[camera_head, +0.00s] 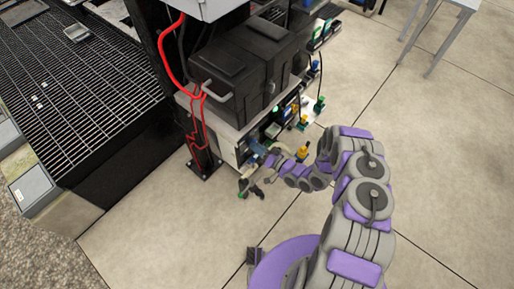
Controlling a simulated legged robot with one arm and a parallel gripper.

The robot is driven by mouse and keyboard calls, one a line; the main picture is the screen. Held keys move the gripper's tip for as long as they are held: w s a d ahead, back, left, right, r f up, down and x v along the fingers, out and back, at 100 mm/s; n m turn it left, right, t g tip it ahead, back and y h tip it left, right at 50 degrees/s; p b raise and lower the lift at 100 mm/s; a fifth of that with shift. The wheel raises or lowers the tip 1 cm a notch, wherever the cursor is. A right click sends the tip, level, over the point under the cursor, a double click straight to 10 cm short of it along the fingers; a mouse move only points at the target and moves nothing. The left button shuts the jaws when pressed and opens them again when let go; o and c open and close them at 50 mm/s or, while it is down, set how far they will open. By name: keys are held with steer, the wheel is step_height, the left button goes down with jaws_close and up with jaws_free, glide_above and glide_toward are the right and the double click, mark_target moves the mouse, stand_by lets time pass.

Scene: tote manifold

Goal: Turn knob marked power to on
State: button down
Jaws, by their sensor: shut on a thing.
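A control panel (228,152) with several small coloured fittings is on the side of the stand below a black case. My gripper (254,172) is at the front lower part of this panel and is shut on a small part there, which looks like a knob. The fingers hide most of that part, and its marking is too small to read. I cannot tell from here whether it is the power knob or which way it points. A green piece (243,185) shows just below the fingers.
A black case (245,75) sits on the stand, with red cables (190,95) hanging down beside it. Yellow fittings (302,152) stick out right of my gripper. A dark grating platform (70,110) is at left. The tiled floor at right is clear up to a white table (450,25).

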steer(key=shift+w+d, duration=0.1)
stand_by(0.3)
steer(key=c, duration=1.1)
jaws_free()
steer(key=p+v, duration=0.2)
steer(key=v, duration=1.5)
steer(key=shift+d+f, duration=0.1)
steer(key=shift+d, duration=0.05)
